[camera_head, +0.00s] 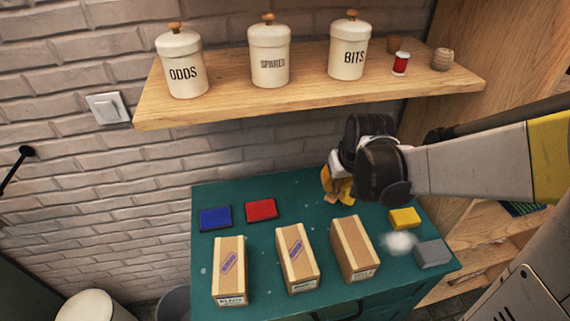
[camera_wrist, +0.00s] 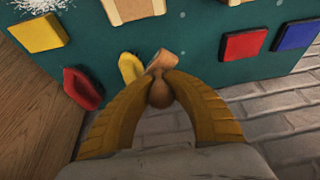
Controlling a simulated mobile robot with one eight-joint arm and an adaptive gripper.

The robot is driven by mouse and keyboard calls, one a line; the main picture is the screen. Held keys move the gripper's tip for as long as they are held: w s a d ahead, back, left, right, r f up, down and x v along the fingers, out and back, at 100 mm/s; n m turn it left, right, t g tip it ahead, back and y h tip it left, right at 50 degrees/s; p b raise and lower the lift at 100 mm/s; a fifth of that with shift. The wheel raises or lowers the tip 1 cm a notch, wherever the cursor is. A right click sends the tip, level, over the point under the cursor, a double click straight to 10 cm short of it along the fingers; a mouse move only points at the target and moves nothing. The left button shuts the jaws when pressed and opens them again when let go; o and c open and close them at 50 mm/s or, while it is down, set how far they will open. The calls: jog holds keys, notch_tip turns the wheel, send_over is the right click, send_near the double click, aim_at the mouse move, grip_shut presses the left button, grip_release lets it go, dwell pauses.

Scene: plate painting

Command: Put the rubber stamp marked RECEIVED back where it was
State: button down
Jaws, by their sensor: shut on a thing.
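My gripper (camera_head: 338,190) is shut on a small wooden-handled stamp (camera_wrist: 160,84) above the back edge of the teal cabinet top (camera_head: 300,205). The stamp's rounded handle is between the fingertips in the wrist view; no marking can be read on it. Three cartons stand in a row: the left carton (camera_head: 230,268) and middle carton (camera_head: 297,258) carry purple marks on top. The right carton (camera_head: 353,247) shows no such mark. A blue ink pad (camera_head: 215,219) and a red ink pad (camera_head: 261,209) lie behind them at the left.
A yellow block (camera_head: 404,218), a grey block (camera_head: 432,253) and white fluff (camera_head: 398,241) are at the right. Red (camera_wrist: 82,88) and yellow (camera_wrist: 130,67) rounded things lie near my gripper in the wrist view. A wooden shelf (camera_head: 215,107) with labelled canisters hangs above.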

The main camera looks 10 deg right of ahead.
jog(key=w+a+f+b, duration=0.1)
jog(key=w+a+f, duration=0.2)
jog(key=w+a+f+b, duration=0.2)
jog(key=w+a, duration=0.1)
jog(key=w, duration=0.1)
jog(key=shift+a+f, duration=0.2)
jog(key=shift+f, duration=0.2)
jog(key=shift+f+b, duration=0.95)
jog(key=shift+f, duration=1)
jog(key=shift+f, duration=0.2)
jog(key=c, duration=1.4)
grip_release()
jog(key=shift+r, duration=0.1)
